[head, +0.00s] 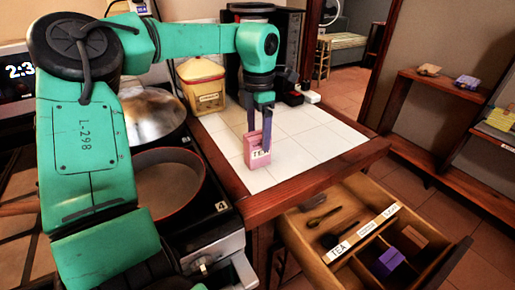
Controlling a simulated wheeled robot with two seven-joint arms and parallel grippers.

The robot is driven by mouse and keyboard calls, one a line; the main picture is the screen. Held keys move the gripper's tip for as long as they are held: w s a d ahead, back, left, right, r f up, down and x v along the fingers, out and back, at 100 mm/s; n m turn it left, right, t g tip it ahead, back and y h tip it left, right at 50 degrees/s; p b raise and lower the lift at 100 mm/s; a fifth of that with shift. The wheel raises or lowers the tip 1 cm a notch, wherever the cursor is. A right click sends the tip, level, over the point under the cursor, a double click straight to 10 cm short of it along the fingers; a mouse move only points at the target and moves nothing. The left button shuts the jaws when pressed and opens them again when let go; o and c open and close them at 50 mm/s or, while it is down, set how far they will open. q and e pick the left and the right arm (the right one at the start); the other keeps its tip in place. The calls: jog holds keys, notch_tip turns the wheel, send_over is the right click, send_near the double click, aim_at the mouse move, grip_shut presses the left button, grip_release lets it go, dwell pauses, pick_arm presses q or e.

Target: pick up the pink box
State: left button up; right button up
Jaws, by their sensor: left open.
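The pink box (255,158) stands upright on the white tiled counter, close to the counter's wooden front edge. It carries a pale label that reads as "TE" where it shows. My left gripper (259,134) points straight down over it. Its dark fingers are open, and reach down to the box, one in front of its right side and one near its upper left. I cannot tell whether they touch it. My right gripper is not in view.
An open wooden drawer (294,229) juts out below the counter, with a TEA label, spoons and a purple box (387,262). A yellow canister (203,86) stands behind left. A pan (158,188) sits on the stove. The tiles right of the pink box are clear.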

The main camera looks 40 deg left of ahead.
aim_at(257, 151)
pick_arm(q)
jog(key=f, duration=0.5)
jog(key=shift+a+f+p, duration=0.2)
jog(key=shift+f+p, duration=0.2)
jog(key=shift+f, duration=0.35)
jog(key=shift+w+a+f, duration=0.1)
grip_shut()
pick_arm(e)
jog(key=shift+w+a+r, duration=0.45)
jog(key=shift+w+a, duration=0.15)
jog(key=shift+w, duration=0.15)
